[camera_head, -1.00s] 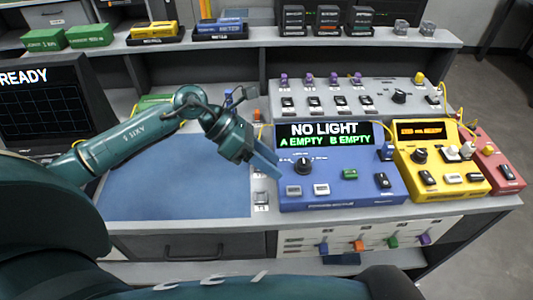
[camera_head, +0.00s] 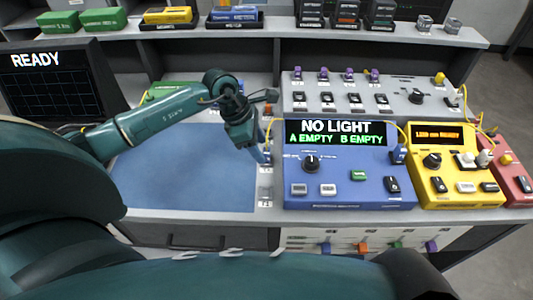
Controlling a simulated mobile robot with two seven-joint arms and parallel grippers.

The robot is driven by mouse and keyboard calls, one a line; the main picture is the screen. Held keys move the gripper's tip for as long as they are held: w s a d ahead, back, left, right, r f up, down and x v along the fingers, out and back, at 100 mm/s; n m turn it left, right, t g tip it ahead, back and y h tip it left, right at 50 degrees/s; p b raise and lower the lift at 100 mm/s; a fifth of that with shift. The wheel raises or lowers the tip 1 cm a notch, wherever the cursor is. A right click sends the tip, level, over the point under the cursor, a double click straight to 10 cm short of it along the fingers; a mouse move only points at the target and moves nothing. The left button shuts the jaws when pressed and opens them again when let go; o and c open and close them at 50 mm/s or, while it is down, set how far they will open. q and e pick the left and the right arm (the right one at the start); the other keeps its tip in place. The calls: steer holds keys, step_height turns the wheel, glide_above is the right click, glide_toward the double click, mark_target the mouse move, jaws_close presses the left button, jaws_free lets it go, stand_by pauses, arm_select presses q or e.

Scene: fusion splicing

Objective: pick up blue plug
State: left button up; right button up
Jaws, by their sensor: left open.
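My left gripper (camera_head: 260,156) is open, pointing down at the left side of the blue power-meter-like unit (camera_head: 348,192). Its fingers are beside a small blue piece at that edge, mostly hidden by the gripper; I cannot tell whether it is a plug or a fingertip. A blue plug (camera_head: 398,154) with a yellow cable shows at the unit's right edge. Another small blue piece (camera_head: 325,248) sits on the white front panel below. The unit's screen reads "NO LIGHT, A EMPTY, B EMPTY". My right gripper is not in view.
A yellow unit (camera_head: 455,187) and a red unit (camera_head: 514,176) stand to the right, with yellow cables. A grey switch panel (camera_head: 375,98) stands behind. A blue mat (camera_head: 185,175) lies clear at left, beside a monitor (camera_head: 50,85) reading "READY". A loaded shelf (camera_head: 300,32) runs across the back.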

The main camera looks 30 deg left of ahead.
mark_target(266, 151)
arm_select(q)
steer(key=shift+w+d+f, duration=0.3)
steer(key=shift+d+f, duration=0.05)
steer(key=shift+f, duration=0.2)
steer(key=shift+w+d+f, duration=0.3)
steer(key=shift+d+f, duration=0.05)
steer(key=shift+f, duration=0.2)
steer(key=shift+d+f, duration=0.1)
steer(key=shift+f, duration=0.4)
steer(key=c, duration=1.1)
